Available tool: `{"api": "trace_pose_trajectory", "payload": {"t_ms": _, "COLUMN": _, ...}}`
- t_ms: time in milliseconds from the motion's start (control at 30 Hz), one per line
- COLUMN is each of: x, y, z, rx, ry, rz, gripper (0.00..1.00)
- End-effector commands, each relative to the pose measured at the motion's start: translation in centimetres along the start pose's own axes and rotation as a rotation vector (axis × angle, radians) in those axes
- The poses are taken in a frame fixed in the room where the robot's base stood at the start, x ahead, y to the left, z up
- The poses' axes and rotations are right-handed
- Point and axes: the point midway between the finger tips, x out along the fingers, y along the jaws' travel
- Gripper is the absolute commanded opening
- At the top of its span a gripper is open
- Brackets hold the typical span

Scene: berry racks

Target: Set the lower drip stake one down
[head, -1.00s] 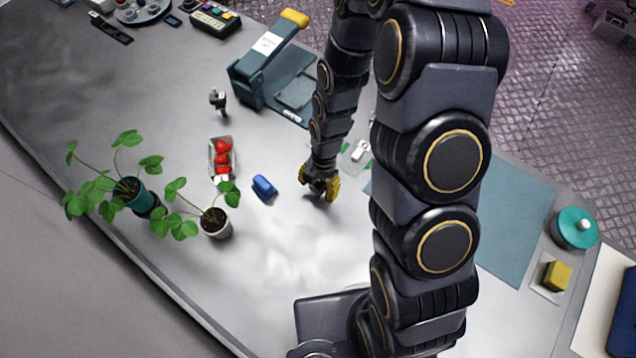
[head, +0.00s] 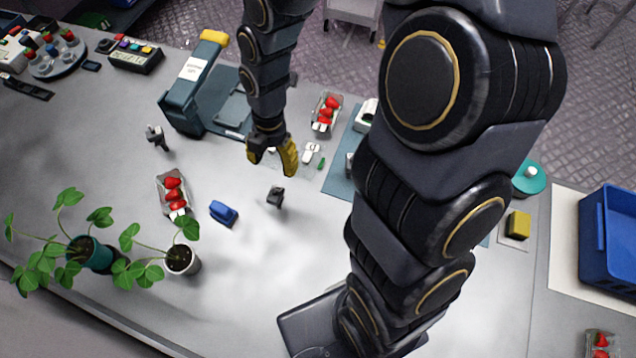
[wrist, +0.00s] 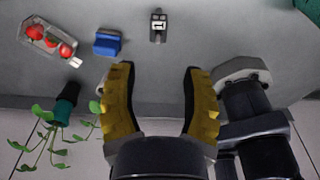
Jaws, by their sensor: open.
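Two small dark drip stakes show on the grey table in the head view. The one lower in the picture (head: 276,196) is near the table's middle, right of the blue block. The other (head: 157,138) is further up and left, in front of the press-like device. My gripper (head: 272,162), with yellow fingers, is open and empty just above the lower stake in the picture, apart from it. In the wrist view, one dark stake (wrist: 158,26) with a pale face and a mark like a 1 lies beyond my open fingers (wrist: 160,75). I cannot read the mark surely.
A blue block (head: 223,213), a strawberry punnet (head: 161,192) and two potted plants (head: 182,259) stand left. The teal device (head: 185,98) is behind. Another punnet (head: 316,122) and small white parts (head: 311,152) are near my gripper. The table front is clear.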

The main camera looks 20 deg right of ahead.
Motion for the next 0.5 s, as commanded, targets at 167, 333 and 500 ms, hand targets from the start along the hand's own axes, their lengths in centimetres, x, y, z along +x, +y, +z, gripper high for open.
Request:
{"api": "trace_pose_trajectory", "payload": {"t_ms": 167, "x": -3.4, "y": -2.1, "z": -1.2, "rx": 0.354, "ry": -0.036, "rz": -0.019, "gripper": 0.47}}
{"api": "trace_pose_trajectory", "payload": {"t_ms": 333, "x": -7.6, "y": -6.1, "z": -3.7, "rx": 0.946, "ry": -0.088, "rz": -0.038, "gripper": 0.47}}
{"api": "trace_pose_trajectory", "payload": {"t_ms": 500, "x": -10.8, "y": -10.2, "z": -6.8, "rx": 1.56, "ry": -0.132, "rz": -0.028, "gripper": 0.47}}
